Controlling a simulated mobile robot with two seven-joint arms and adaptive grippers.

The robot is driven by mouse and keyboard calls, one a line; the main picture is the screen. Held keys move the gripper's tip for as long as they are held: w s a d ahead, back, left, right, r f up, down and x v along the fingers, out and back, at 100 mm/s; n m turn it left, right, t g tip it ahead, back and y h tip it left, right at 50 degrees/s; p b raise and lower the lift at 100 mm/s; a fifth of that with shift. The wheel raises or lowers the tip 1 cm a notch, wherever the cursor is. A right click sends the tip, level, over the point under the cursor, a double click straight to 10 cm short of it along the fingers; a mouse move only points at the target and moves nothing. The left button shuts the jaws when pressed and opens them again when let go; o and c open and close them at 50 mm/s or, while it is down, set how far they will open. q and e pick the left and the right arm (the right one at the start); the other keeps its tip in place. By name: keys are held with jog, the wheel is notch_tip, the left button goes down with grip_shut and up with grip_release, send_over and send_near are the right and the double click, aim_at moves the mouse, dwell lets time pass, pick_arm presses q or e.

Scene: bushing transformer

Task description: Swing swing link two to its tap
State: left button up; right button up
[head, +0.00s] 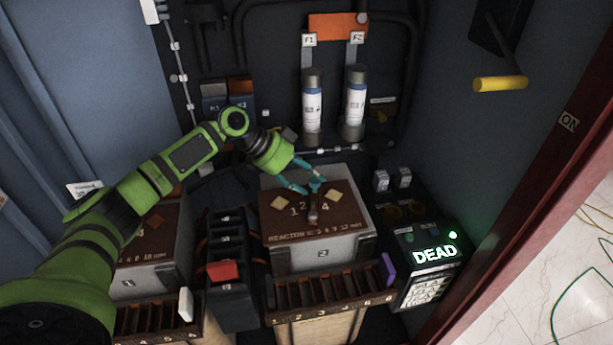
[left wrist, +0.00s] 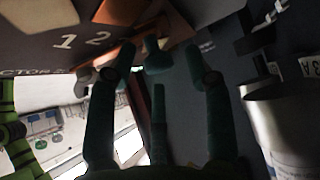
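The reactor box marked 2 (head: 325,255) stands in the middle of the head view, with a brown top plate (head: 345,215) bearing tap numbers 1, 2 and 4. A small dark, copper-toned fitting (head: 313,213) stands on the plate; I cannot tell for sure that it is swing link two. My left gripper (head: 312,185) is low over the back of the plate, just behind the fitting. In the left wrist view its teal fingers (left wrist: 157,75) are spread apart. A copper-brown piece (left wrist: 170,22) shows beyond the fingertips; contact is unclear. My right gripper is not in view.
A second box (head: 145,255) stands at the left. A slotted rack (head: 320,292) with a purple tab runs along the front. A panel reading DEAD (head: 435,255) is at the right. A yellow-handled lever (head: 500,84) hangs at upper right.

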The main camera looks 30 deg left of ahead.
pick_arm(q)
jog(key=v, duration=0.4)
jog(key=shift+a+r, duration=0.25)
jog(key=shift+a, duration=0.05)
jog(key=s+a, duration=0.6)
jog(key=a, duration=0.4)
jog(key=shift+a, duration=0.3)
jog(key=shift+s+r, duration=0.1)
